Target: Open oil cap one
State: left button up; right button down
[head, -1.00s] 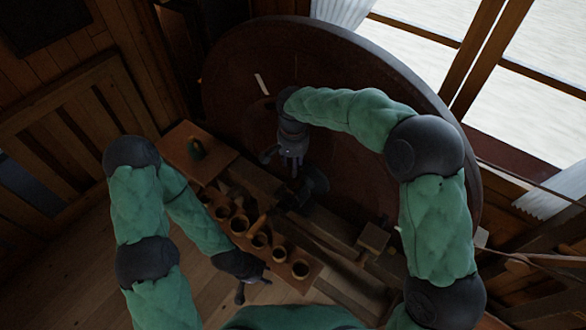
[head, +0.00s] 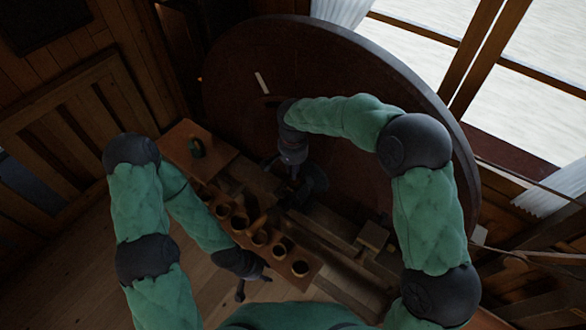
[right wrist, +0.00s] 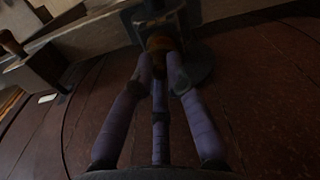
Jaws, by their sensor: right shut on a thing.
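My right gripper (head: 292,176) reaches down in front of the big dark wheel, at a dark block (head: 312,180). In the right wrist view its long fingers (right wrist: 163,75) close together on a small brownish-orange cap (right wrist: 160,43), which sits at the dark block (right wrist: 195,45). The fingers hide much of the cap, so I cannot tell whether it is seated or loose. The head view does not show the cap clearly. My left gripper (head: 253,282) hangs low beside the row of cups, its fingers apart and empty.
A board with several round wooden cups (head: 259,237) runs along the bench front. The large wheel (head: 350,80) fills the back, with windows at the right.

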jog(key=shift+d+n, duration=0.1)
jog(key=shift+n, duration=0.2)
jog(key=n, duration=0.1)
jog(key=d+n+b, duration=0.1)
jog(key=n, duration=0.1)
jog(key=shift+s, duration=0.35)
jog(key=n, duration=0.2)
jog(key=d+n, duration=0.1)
jog(key=n, duration=0.1)
jog(key=shift+d, duration=0.15)
jog(key=shift+w+d+n, duration=0.15)
jog(key=shift+d+n, duration=0.25)
jog(key=shift+n, duration=0.95)
jog(key=shift+w+d+n, duration=0.15)
jog(key=shift+d+n, duration=0.25)
jog(key=shift+n, duration=1)
jog(key=shift+w+d+n, duration=0.15)
jog(key=shift+d+n, duration=0.25)
jog(key=shift+n, duration=0.95)
jog(key=c, duration=1.2)
grip_release()
jog(key=shift+w, duration=0.1)
